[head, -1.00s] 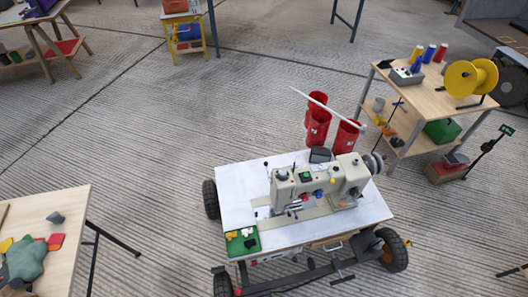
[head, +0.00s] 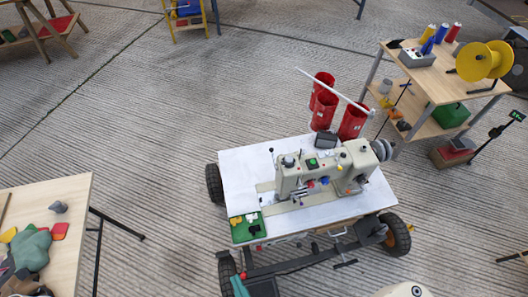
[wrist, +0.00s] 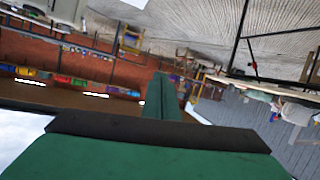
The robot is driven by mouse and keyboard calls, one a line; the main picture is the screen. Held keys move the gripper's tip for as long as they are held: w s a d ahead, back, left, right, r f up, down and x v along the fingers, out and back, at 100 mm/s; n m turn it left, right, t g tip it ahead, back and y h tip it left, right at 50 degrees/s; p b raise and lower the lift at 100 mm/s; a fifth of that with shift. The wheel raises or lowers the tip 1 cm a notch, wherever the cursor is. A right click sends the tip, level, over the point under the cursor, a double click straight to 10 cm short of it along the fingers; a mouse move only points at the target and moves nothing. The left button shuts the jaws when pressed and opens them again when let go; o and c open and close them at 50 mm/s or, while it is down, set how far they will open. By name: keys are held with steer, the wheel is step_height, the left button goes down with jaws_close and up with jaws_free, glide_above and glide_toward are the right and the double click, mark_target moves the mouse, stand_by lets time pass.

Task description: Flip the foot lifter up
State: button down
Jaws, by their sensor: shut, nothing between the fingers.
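The cream sewing machine (head: 298,177) stands on a white-topped wheeled cart (head: 240,180) in the head view, with small red, blue and yellow parts on its front. The foot lifter is too small to make out among the parts near the needle. My gripper (wrist: 160,98) shows green fingers in the wrist view, shut with nothing between them. A teal part, likely of my gripper, shows at the bottom edge of the head view, in front of the cart and apart from the machine. The wrist view does not clearly show the machine's front.
A green tray (head: 247,238) sits on the cart's front left corner. Red bins (head: 324,110) and a white bar (head: 333,90) stand behind the machine. A wooden table (head: 75,215) is at left, and a shelf cart (head: 440,85) with a yellow spool is at right.

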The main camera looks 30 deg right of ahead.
steer(key=w+d+f+n+g+h, duration=0.1)
steer(key=w+f+n, duration=0.1)
steer(key=w+f, duration=0.45)
steer(key=w+d+f+n+g, duration=0.2)
steer(key=w+f+n, duration=0.1)
steer(key=f, duration=0.6)
steer(key=w+d+f+n+g+h, duration=0.25)
steer(key=w+d+f, duration=0.2)
steer(key=w, duration=0.45)
steer(key=w+d+f+n+g+h, duration=0.25)
steer(key=w+d+f, duration=0.2)
steer(key=w, duration=0.45)
steer(key=w+d+r+g+h, duration=0.2)
steer(key=w+d+r, duration=0.2)
steer(key=w+r, duration=0.4)
steer(key=w+d+r+g+h, duration=0.3)
steer(key=w+d+r, duration=0.2)
steer(key=w+r, duration=0.2)
steer(key=shift+w+r+n+h, duration=0.3)
steer(key=shift+w+r, duration=0.1)
steer(key=shift+r, duration=0.25)
steer(key=shift+d, duration=0.1)
